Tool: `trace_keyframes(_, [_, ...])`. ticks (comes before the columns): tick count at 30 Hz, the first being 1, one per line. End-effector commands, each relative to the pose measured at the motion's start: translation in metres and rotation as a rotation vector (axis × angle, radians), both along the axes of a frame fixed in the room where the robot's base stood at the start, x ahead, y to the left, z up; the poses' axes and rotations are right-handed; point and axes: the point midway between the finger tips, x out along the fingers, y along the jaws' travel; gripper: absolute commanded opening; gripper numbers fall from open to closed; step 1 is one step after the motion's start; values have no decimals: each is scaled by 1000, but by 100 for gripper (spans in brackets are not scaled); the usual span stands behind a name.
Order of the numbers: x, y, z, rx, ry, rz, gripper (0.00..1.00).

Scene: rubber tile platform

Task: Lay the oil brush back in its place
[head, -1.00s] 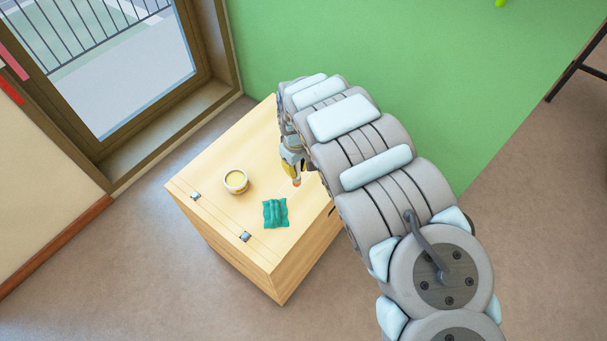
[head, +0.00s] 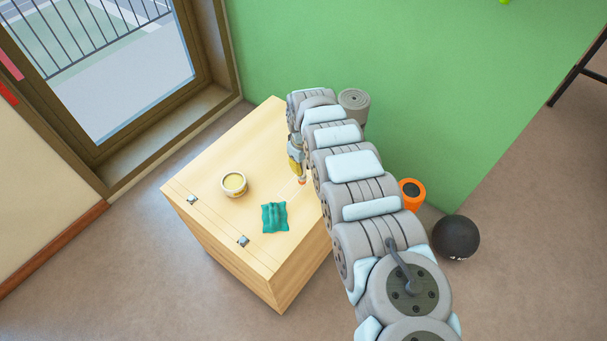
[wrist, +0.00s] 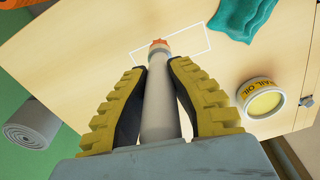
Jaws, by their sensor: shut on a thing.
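The oil brush (wrist: 158,105) has a pale grey-white handle and an orange end. My gripper (wrist: 158,67), with yellow ribbed fingers, is shut around the handle. In the head view my gripper (head: 296,168) is over the right part of the wooden box top, with the orange end of the brush (head: 302,182) pointing down. A thin white rectangle outline (wrist: 204,32) is drawn on the box top. In the wrist view the brush's orange end overlaps the outline's left part. I cannot tell whether the brush touches the wood.
The wooden box (head: 225,245) also carries a teal cloth (head: 274,217) and an open rail oil tin (head: 234,184), left of my gripper. A grey rolled mat (head: 354,102), an orange roller (head: 412,193) and a black ball (head: 456,237) are beyond my arm, near the green wall.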

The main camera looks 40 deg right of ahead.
Motion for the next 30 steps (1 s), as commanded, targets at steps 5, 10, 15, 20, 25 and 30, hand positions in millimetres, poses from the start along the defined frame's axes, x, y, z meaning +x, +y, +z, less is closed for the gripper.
trace_keyframes(5, [2, -2, -2, -1, -1, 0, 0])
trace_keyframes(10, [2, -5, -8, -2, 1, -1, 0])
trace_keyframes(15, [2, -5, -33, 0, 1, -1, 0])
trace_keyframes(20, [2, -6, -37, -4, 0, -1, 0])
trace_keyframes(25, [2, -6, -36, -3, 1, -2, 0])
trace_keyframes(30, [2, -6, -40, -2, 1, -2, 0])
